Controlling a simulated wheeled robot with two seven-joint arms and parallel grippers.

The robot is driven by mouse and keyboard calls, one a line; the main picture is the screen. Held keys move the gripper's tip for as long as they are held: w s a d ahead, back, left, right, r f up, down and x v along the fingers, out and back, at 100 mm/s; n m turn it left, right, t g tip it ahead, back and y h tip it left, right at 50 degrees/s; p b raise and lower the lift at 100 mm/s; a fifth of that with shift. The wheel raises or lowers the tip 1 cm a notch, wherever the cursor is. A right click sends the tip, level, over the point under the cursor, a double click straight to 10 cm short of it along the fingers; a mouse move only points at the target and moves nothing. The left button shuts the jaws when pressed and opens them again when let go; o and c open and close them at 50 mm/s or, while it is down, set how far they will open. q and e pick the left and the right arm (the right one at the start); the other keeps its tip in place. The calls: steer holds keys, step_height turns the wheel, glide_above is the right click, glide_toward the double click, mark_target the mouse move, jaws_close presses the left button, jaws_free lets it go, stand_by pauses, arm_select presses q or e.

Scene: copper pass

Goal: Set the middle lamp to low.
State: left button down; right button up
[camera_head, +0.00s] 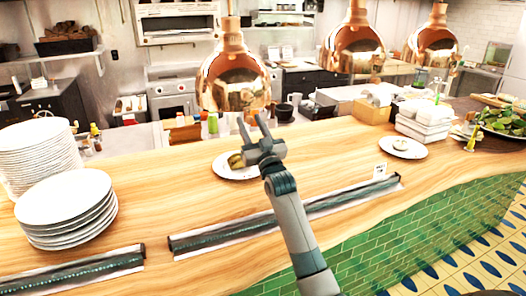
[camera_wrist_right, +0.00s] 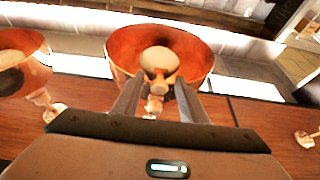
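Three copper lamps hang in a row in the head view: a near left one (camera_head: 233,78), a middle one (camera_head: 352,48) and a far right one (camera_head: 434,45). My right gripper (camera_head: 251,119) is open, its fingers pointing up just under the near left lamp's rim. In the right wrist view my gripper (camera_wrist_right: 159,80) has its fingers apart below a copper lamp (camera_wrist_right: 120,47) with a pale round bulb (camera_wrist_right: 160,59) inside. A small knobbed part (camera_wrist_right: 152,105) shows between the fingers; I cannot tell whether they touch it. My left gripper is out of view.
Below lies a wooden counter (camera_head: 160,200) with plate stacks (camera_head: 68,205) at left, a plate of food (camera_head: 228,170) behind my gripper and white boxes (camera_head: 424,125) at right. Another copper lamp (camera_wrist_right: 22,75) stands at left in the wrist view.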

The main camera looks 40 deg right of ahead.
steer(key=b+v, duration=0.5)
steer(key=v, duration=1.1)
steer(key=shift+s+f, duration=0.25)
steer(key=shift+f, duration=0.1)
steer(key=shift+a+r, duration=0.1)
steer(key=shift+a, duration=0.05)
